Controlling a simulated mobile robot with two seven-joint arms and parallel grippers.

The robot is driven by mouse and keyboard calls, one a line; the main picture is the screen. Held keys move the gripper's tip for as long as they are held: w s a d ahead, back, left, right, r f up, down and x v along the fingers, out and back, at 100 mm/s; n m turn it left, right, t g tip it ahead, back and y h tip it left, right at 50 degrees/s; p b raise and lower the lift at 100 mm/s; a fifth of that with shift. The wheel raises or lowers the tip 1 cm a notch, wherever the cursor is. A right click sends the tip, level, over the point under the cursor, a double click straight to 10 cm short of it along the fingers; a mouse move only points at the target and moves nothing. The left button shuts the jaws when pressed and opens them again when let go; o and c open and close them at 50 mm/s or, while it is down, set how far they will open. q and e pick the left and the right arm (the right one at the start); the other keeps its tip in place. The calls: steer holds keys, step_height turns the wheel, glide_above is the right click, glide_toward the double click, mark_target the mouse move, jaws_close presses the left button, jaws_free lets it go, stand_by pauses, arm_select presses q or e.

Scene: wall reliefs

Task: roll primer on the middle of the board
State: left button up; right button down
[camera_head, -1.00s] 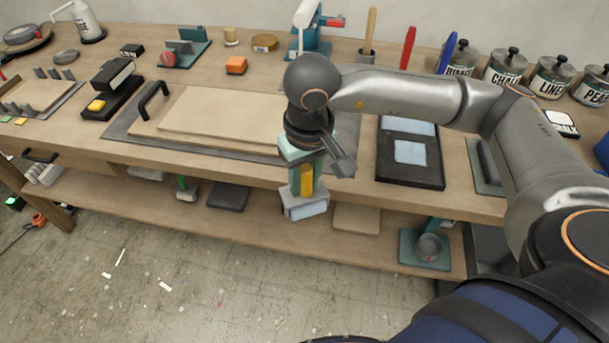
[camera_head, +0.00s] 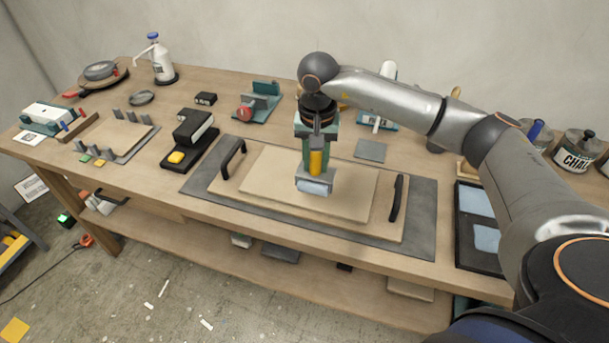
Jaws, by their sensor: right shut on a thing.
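The board (camera_head: 270,180) is a plain tan panel on a larger tan base with a black handle at each end, lying on a grey mat (camera_head: 420,225). My right gripper (camera_head: 317,155) points down over the board, right of its middle. It is shut on the roller's yellow handle (camera_head: 318,163). The light-blue roller head (camera_head: 314,188) hangs at the lower end, over the panel; I cannot tell whether it touches. The panel shows no clear primer mark; the part behind the roller is hidden. My left gripper is not in view.
A black tray (camera_head: 464,238) with light-blue pads lies right of the mat, partly behind my right arm. A black block with a yellow button (camera_head: 176,157) stands left of the mat. A teal tool (camera_head: 258,100) stands behind. Labelled cans (camera_head: 575,155) stand at the far right.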

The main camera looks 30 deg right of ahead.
mark_target(316, 175)
steer(key=shift+w+d, duration=0.15)
steer(key=shift+d, duration=0.05)
steer(key=shift+w+f, duration=0.1)
steer(key=shift+f, duration=0.05)
steer(key=shift+f+b, duration=1.45)
steer(key=shift+f, duration=0.55)
steer(key=shift+f, duration=0.35)
steer(key=shift+w+d+r+b, duration=0.15)
steer(key=shift+w+d+b, duration=0.55)
steer(key=shift+w+d, duration=1.15)
steer(key=shift+d, duration=0.3)
steer(key=shift+w+d+f+b, duration=0.1)
steer(key=shift+w+d+b, duration=0.2)
steer(key=shift+w+d, duration=0.65)
steer(key=shift+w+d+f+b, duration=0.1)
steer(key=shift+w+d+b, duration=0.2)
steer(key=shift+w+d, duration=0.6)
